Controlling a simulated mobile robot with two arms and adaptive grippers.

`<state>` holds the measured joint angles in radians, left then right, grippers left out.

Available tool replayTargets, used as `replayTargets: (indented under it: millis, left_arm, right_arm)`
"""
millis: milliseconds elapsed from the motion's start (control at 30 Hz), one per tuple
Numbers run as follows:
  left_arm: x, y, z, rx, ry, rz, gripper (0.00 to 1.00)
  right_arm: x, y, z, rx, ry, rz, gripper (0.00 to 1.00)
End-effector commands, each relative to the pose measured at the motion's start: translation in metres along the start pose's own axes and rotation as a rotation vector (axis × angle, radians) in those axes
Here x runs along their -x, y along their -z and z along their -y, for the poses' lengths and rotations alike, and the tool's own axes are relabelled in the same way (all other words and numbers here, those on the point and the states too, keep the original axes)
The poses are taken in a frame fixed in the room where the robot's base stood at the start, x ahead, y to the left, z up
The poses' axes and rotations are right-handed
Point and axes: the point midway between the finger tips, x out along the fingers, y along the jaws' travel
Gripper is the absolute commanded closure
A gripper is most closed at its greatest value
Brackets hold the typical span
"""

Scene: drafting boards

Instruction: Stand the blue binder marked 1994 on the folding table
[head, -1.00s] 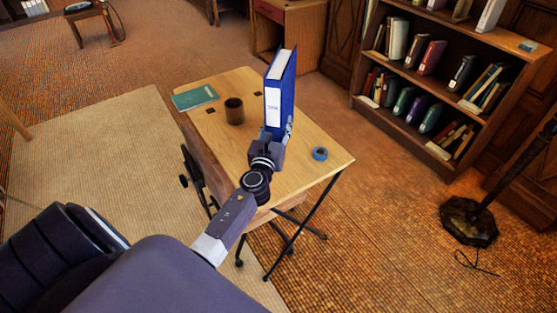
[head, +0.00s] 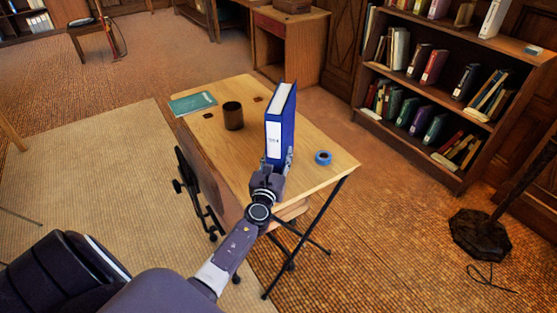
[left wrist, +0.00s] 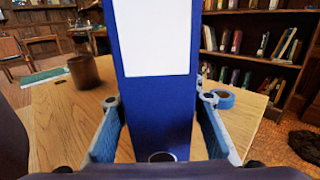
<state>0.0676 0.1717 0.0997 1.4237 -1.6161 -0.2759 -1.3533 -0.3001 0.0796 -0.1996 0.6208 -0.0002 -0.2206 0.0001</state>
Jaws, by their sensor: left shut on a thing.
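The blue binder (head: 281,128) is upright, with a white spine label whose writing is too small to read. It also fills the middle of the left wrist view (left wrist: 155,105). My left gripper (head: 275,165) is shut on the binder's lower part, with a finger on each side in the left wrist view (left wrist: 160,130). The binder appears over the light wooden folding table (head: 218,142), between the brown cup and the blue tape. My gripper hides its bottom edge in the head view, so I cannot tell whether it touches the tabletop. My right gripper is not in view.
On the table are a brown cup (head: 233,116), a teal book (head: 193,104) and a roll of blue tape (head: 323,158). A bookcase (head: 450,165) stands at the right, with a lamp base (head: 480,234) before it. The tabletop's middle is clear.

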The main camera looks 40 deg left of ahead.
Motion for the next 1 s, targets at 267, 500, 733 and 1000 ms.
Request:
replayTargets:
  millis: [267, 500, 733, 1000]
  left_arm:
    - [-0.001, 0.0, -0.0004, 0.0, -0.001, 0.007, 1.0]
    - [-0.0002, 0.0048, -0.0004, 0.0, -0.001, 0.002, 0.56]
    - [-0.0002, 0.0048, -0.0003, 0.0, 0.0, 0.002, 0.47]
    - [0.0073, 0.0037, -0.0001, 0.0, 0.0, 0.0, 0.47]
  right_arm:
    - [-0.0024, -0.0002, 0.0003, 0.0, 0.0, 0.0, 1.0]
    - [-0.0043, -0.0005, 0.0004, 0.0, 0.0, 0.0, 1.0]
    - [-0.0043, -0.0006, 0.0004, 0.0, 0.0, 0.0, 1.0]
    - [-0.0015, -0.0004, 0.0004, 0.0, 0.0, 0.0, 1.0]
